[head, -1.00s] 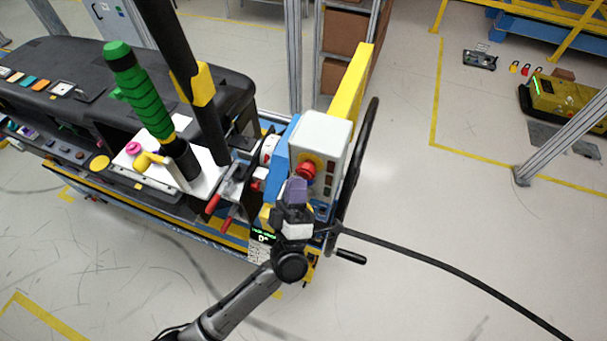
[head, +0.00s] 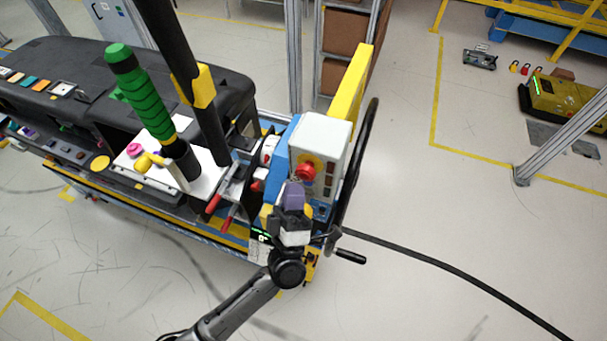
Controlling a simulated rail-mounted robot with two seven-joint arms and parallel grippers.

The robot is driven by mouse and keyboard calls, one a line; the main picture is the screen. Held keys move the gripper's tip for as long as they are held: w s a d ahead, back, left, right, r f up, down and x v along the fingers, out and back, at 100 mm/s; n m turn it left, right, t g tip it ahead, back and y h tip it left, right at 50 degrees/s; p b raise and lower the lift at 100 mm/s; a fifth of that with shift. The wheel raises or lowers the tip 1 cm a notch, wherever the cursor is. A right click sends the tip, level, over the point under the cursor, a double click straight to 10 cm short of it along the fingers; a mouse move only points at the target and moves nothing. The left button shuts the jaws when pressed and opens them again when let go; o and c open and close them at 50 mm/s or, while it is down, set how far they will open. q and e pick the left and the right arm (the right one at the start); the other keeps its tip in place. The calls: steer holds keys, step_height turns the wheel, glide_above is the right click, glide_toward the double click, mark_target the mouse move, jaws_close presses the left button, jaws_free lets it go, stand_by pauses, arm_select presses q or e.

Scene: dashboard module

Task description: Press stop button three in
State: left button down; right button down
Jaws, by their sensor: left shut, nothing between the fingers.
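A red stop button (head: 306,171) sits on a yellow round plate on the front face of a light grey control box (head: 322,130). The box stands at the right end of the dashboard fixture. My left gripper (head: 294,190) is shut and empty, with its purple fingertips just below and slightly left of the red button. A small gap seems to show between the fingertips and the button, but I cannot tell the depth. Whether the button is pushed in cannot be told. My right gripper is not in view.
A black cable (head: 440,261) runs from the fixture across the floor to the right. Red-handled clamps (head: 214,203) and a green-handled tool (head: 140,90) stand left of the box. A black crank handle (head: 350,256) juts out below.

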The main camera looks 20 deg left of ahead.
arm_select(q)
steer(key=shift+s+p, duration=0.6)
steer(key=shift+s, duration=1.9)
